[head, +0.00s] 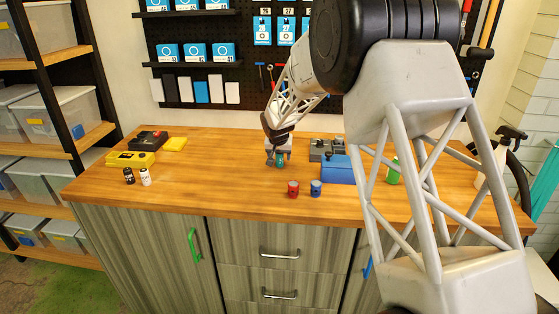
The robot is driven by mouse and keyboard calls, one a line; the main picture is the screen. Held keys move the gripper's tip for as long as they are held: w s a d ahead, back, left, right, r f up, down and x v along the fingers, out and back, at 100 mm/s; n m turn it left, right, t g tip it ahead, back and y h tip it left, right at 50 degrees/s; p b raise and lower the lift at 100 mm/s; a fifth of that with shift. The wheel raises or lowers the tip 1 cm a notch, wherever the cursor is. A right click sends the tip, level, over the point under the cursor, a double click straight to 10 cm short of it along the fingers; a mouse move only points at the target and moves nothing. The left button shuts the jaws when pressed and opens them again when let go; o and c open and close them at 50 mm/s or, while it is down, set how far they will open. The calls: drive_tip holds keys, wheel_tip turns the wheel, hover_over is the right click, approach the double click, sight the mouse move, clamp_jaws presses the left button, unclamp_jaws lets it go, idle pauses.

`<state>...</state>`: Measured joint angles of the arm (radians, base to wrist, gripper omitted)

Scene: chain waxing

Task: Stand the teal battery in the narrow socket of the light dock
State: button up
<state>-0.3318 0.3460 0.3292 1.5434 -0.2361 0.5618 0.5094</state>
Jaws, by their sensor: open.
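The teal battery (280,161) stands on the wooden worktop near its middle, small in the head view and partly covered by my gripper. My gripper (277,159) points down over it with the fingers open around or just beside it; whether they touch it is too small to tell. A grey dock-like block (319,150) with fittings on top stands to the right of my gripper, behind a blue box. I cannot tell for sure whether this is the light dock, and its sockets are too small to make out.
A red battery (293,189) and a blue one (316,188) stand near the front edge. The blue box (338,171) and a green cylinder (393,172) are at right. Black (129,176) and white (145,177) batteries stand at left by a yellow case (130,160). The left-centre worktop is clear.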

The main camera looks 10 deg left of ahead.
drive_tip(key=shift+c, duration=0.4)
drive_tip(key=c, duration=1)
drive_tip(key=shift+r, duration=0.15)
drive_tip(key=shift+r, duration=4.85)
